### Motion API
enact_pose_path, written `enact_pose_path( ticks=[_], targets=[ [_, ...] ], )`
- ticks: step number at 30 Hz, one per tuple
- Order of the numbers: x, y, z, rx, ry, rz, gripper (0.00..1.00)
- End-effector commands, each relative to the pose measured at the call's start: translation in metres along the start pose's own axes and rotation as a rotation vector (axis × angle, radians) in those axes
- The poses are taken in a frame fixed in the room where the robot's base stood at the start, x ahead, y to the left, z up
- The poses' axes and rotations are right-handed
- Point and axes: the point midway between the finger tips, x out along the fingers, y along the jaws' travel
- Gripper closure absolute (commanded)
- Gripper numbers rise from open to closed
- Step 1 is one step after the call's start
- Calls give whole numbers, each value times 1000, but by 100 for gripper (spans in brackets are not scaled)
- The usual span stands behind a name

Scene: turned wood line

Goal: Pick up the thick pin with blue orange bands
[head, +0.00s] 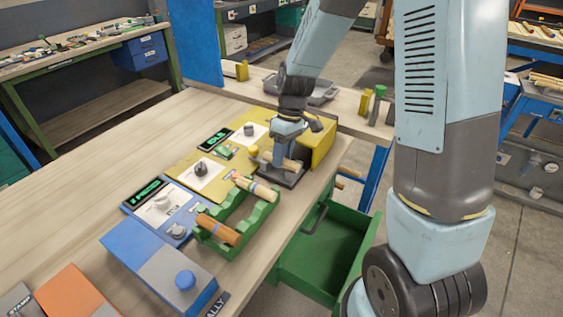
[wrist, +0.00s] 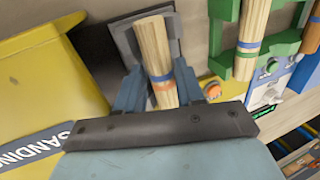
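A pale wooden pin (wrist: 154,45) with a blue band and an orange band near its lower end lies between the fingers of my gripper (wrist: 161,73) in the wrist view. One finger is on each side, very close to the wood. I cannot tell whether both press on it. Behind the pin is a dark grey plate (wrist: 120,40). In the head view my gripper (head: 286,150) is low over this plate, in front of the yellow sanding station (head: 318,140), and partly hides the pin (head: 291,163).
A green rack (head: 262,212) beside the plate holds a pale pin (head: 262,190) with a blue band and a browner pin (head: 218,229). Panels with knobs stand left of it. A green drawer (head: 325,250) is open below the table's right edge. The table's left part is clear.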

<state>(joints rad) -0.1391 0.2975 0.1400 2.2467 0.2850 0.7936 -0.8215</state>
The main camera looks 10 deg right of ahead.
Motion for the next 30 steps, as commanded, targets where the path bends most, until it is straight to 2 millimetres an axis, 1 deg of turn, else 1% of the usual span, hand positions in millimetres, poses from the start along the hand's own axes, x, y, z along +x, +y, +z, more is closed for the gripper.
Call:
enact_pose_path(
  ticks=[1,2,12,13,26,30],
  targets=[
    [0,0,0,0,0,0,62],
    [0,0,0,0,0,0,65],
    [0,0,0,0,0,0,98],
    [0,0,0,0,0,0,100],
    [-1,0,0,-1,0,0,100],
    [-7,-2,-1,-1,2,1,100]
  ],
)
